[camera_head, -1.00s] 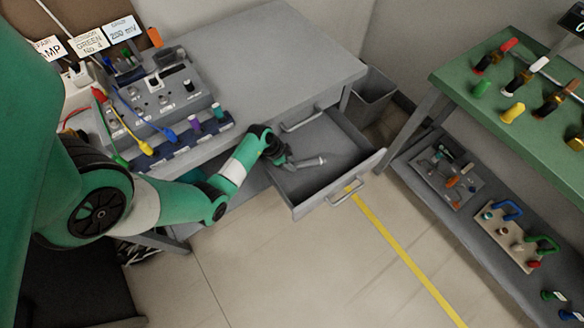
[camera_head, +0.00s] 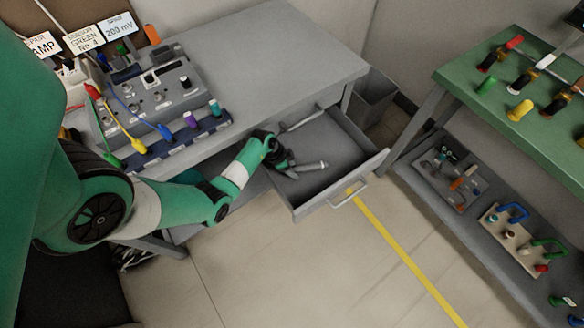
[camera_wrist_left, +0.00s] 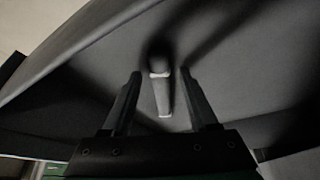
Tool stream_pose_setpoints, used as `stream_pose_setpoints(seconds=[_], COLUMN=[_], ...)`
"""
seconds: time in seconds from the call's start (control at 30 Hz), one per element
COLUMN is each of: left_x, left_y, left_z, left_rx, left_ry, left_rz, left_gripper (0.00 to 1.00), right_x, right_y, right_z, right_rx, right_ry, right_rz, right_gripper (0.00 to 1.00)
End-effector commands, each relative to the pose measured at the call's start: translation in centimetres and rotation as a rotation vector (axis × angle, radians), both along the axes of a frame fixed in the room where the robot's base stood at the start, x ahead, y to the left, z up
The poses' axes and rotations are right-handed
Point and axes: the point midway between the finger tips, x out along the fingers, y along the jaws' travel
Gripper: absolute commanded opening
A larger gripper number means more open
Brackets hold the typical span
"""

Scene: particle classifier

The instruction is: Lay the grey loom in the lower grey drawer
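The lower grey drawer (camera_head: 345,146) is pulled out below the desk top. The grey loom (camera_head: 311,166), a short pale grey cylinder, is inside the drawer near its left side. My left gripper (camera_head: 288,166) reaches into the drawer just left of the loom. In the left wrist view the loom (camera_wrist_left: 163,92) lies between the two dark fingers of the left gripper (camera_wrist_left: 160,90), with a gap on both sides. That gripper is open. The loom appears to lie on the drawer floor. My right gripper is in neither view.
A grey desk (camera_head: 285,50) carries a panel (camera_head: 160,92) with coloured cables and plugs. A green-topped bench (camera_head: 480,98) with tools stands at the right, with trays on its lower shelf. A grey bin (camera_head: 372,97) stands behind the drawer. The right part of the drawer is clear.

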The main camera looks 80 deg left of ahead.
Motion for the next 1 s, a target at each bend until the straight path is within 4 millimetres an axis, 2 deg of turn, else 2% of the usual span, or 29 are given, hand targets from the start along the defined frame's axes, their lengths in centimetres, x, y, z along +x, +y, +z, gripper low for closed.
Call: stream_pose_setpoints(seconds=[0.23, 0.5, 0.63, 1.0], left_x=[0.0, -1.7, -2.5, -2.9], left_y=[0.0, 0.1, 0.1, 0.1], left_z=[0.3, 5.2, 6.9, 7.2], left_rx=[0.001, 0.001, 0.001, 0.0], left_ry=[-0.001, -0.001, -0.001, 0.0], left_rz=[0.0, 0.004, 0.001, 0.0], left_gripper=[0.59, 0.59, 0.59, 0.59], right_x=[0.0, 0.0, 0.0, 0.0], right_y=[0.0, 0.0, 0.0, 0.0], right_z=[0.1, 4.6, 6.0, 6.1], right_rx=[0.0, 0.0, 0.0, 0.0], right_ry=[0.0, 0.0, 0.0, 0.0], right_rz=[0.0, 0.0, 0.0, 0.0], right_gripper=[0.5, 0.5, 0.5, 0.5])
